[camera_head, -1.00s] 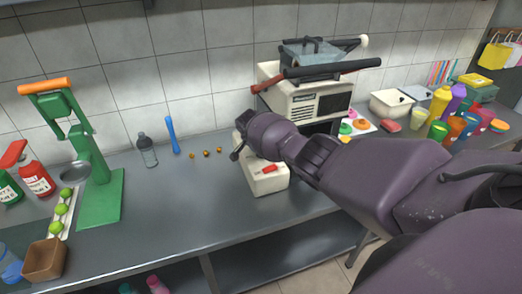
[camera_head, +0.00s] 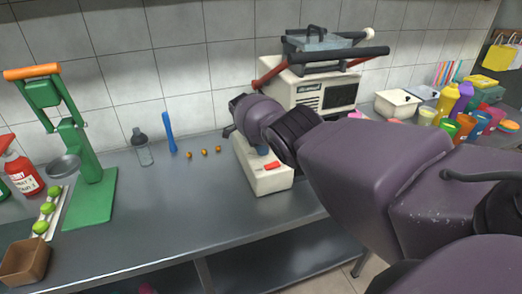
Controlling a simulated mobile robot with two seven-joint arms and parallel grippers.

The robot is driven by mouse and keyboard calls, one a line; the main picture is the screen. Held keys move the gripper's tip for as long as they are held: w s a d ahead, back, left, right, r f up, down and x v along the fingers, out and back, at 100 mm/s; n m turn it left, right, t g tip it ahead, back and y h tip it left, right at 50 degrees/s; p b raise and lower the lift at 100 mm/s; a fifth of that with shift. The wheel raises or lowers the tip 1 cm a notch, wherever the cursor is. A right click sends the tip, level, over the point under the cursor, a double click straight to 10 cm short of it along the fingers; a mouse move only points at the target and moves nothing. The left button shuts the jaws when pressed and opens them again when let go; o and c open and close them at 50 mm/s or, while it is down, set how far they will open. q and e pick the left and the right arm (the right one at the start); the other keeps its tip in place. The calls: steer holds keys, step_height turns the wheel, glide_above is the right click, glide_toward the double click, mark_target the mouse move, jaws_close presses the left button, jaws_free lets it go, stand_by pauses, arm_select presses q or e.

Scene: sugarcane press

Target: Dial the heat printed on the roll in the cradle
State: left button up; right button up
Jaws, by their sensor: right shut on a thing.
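My right arm comes in from the right. Its wrist hangs over a small cream unit (camera_head: 270,182) with a red switch (camera_head: 272,165) on the worktop. Dark parts of my right gripper (camera_head: 228,131) show at the wrist's left end, at the back left of the unit. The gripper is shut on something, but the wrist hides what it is. No dial face, roll, cradle or printed heat value can be made out. Behind stands a cream press machine (camera_head: 312,92) with a dark front panel and a black-and-red handle. My left gripper is not in view.
Several small orange-brown balls (camera_head: 204,152), a blue tool (camera_head: 170,132) and a grey bottle (camera_head: 143,150) stand left of the unit. A green lever press (camera_head: 90,205) is farther left. Cups and bottles crowd the right. The worktop's front middle is clear.

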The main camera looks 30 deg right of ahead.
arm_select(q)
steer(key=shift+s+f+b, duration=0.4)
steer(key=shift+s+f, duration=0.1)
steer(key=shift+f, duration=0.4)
arm_select(e)
steer(key=shift+m+g, duration=0.3)
steer(key=shift+m, duration=0.4)
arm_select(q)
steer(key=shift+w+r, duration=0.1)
arm_select(e)
steer(key=o, duration=0.9)
steer(key=shift+d, duration=0.1)
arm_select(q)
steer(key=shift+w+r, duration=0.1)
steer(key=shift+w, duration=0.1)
arm_select(e)
steer(key=shift+r, duration=0.25)
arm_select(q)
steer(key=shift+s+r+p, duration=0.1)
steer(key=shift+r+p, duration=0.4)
arm_select(e)
steer(key=v, duration=1)
steer(key=shift+r, duration=0.2)
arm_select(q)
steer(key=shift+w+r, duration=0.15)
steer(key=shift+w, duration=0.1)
